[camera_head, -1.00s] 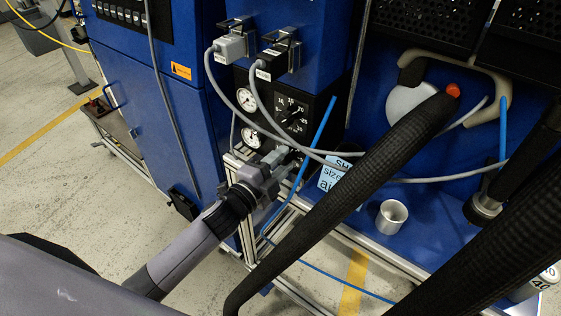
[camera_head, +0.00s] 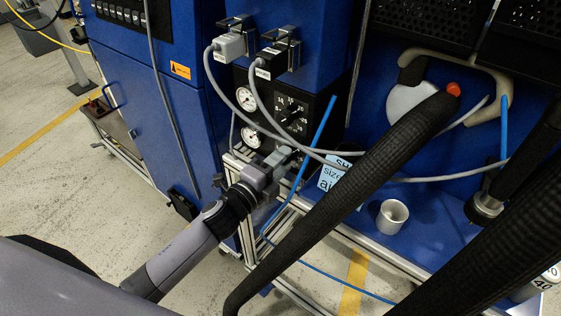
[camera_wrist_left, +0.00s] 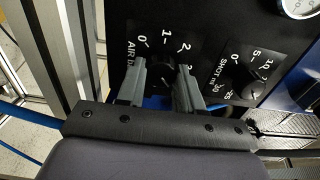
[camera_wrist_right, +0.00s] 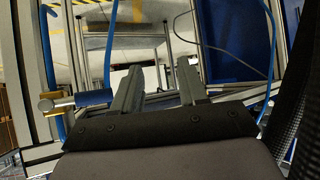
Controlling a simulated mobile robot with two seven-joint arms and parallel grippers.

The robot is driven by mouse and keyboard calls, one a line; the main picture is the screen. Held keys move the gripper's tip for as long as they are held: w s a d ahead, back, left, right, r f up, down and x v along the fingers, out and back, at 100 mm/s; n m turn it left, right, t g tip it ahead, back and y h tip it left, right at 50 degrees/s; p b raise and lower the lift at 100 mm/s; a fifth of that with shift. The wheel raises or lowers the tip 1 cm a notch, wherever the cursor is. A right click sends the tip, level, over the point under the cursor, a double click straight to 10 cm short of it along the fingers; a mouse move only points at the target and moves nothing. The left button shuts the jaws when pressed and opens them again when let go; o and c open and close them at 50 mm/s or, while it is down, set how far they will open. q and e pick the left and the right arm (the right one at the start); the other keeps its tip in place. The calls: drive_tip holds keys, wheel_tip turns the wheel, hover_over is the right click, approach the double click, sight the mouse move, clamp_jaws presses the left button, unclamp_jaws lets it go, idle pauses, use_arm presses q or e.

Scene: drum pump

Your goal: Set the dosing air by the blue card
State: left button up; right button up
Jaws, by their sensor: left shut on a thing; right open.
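My left gripper (camera_head: 286,157) is at the lower part of the black dial panel (camera_head: 317,108), below the upper dial. In the left wrist view its fingers (camera_wrist_left: 160,85) are shut around a dark knob (camera_wrist_left: 164,74) on the dial lettered AIR, with a scale showing 0, 1, 2. The fingers hide part of the scale, and I cannot read the knob's setting. The SHOT dial (camera_wrist_left: 254,88) is beside it. The light blue card (camera_head: 329,178) is partly covered by a black hose; "size" and "ai" show. My right gripper (camera_wrist_right: 158,82) is open and empty in the right wrist view.
Two pressure gauges, upper (camera_head: 246,99) and lower (camera_head: 251,137), are on the panel. Grey cables hang across it. A thick black hose (camera_head: 360,180) crosses in front. A metal cup (camera_head: 391,216) stands on the blue shelf.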

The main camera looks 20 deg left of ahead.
use_arm(q)
drive_tip(key=o, duration=1)
drive_tip(key=shift+s, duration=0.1)
drive_tip(key=shift+v, duration=3.55)
drive_tip(key=s+f+n+g+y, duration=0.1)
drive_tip(key=s+f+n+g, duration=0.1)
drive_tip(key=s+f+n, duration=0.2)
drive_tip(key=s+a+f+n+g+y+p, duration=0.1)
drive_tip(key=s+f+n+g, duration=0.1)
drive_tip(key=s+f+n, duration=0.3)
drive_tip(key=s+a+f+n+g+y, duration=0.1)
drive_tip(key=s+f+n+g+y, duration=0.1)
drive_tip(key=s+f+n, duration=0.3)
drive_tip(key=shift+s+a+n+g+p, duration=0.1)
drive_tip(key=shift+s+n+g+p, duration=0.1)
drive_tip(key=shift+s+n, duration=1)
drive_tip(key=shift+s+a+n+g+p, duration=0.15)
drive_tip(key=shift+s+n, duration=0.55)
drive_tip(key=shift+n, duration=1)
